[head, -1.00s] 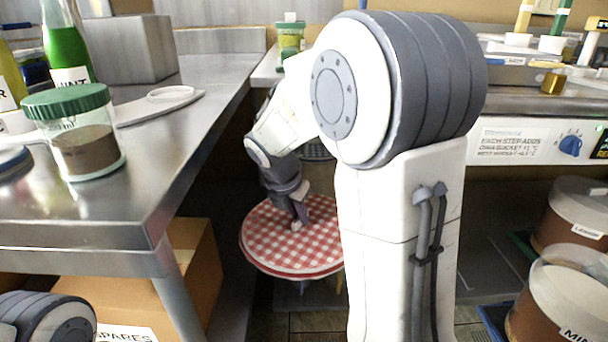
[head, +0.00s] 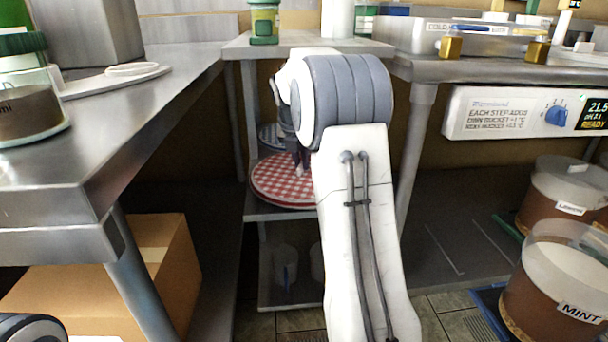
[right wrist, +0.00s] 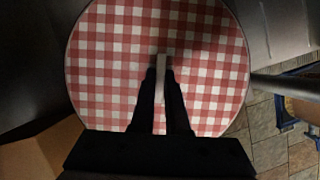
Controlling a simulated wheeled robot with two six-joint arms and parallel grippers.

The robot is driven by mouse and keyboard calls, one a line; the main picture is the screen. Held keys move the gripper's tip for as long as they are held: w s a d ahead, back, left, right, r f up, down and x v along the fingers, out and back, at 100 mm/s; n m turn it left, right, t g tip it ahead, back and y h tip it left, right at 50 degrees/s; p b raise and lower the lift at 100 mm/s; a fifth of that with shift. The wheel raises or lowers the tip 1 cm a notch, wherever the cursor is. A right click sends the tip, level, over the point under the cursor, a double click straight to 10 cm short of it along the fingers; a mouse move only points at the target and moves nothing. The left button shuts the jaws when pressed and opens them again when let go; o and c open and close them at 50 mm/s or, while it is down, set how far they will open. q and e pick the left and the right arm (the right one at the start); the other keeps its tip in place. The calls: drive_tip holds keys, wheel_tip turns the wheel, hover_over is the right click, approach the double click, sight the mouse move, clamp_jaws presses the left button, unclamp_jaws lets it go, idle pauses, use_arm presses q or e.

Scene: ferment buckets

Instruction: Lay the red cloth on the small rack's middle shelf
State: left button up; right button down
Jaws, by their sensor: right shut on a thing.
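The red cloth (head: 275,188) is a round red-and-white checked piece, level, with a pale upright tab (right wrist: 162,66) at its middle. My right gripper (head: 302,168) is shut on that tab from above; its dark fingers (right wrist: 161,85) also show in the right wrist view. The small rack (head: 290,45) stands at the centre. The cloth is at the height of its middle shelf (head: 258,215), over it in the picture; I cannot tell whether it touches. My right arm hides the cloth's right side and much of the shelf. My left gripper is out of view.
A plate-like stack (head: 270,138) shows behind the cloth on the rack. Cups (head: 286,265) stand on the bottom shelf. A steel counter (head: 130,120) is at left, with a cardboard box (head: 165,265) below. Buckets (head: 560,280) stand at right.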

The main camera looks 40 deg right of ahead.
drive_tip(key=shift+w+d, duration=0.45)
drive_tip(key=shift+d, duration=0.25)
wheel_tip(320, 180, down, 4)
drive_tip(key=b, duration=0.3)
drive_tip(key=shift+r+b, duration=0.15)
drive_tip(key=shift+b, duration=0.25)
drive_tip(key=shift+r, duration=0.1)
drive_tip(key=shift+s, duration=0.1)
drive_tip(key=c, duration=0.9)
unclamp_jaws()
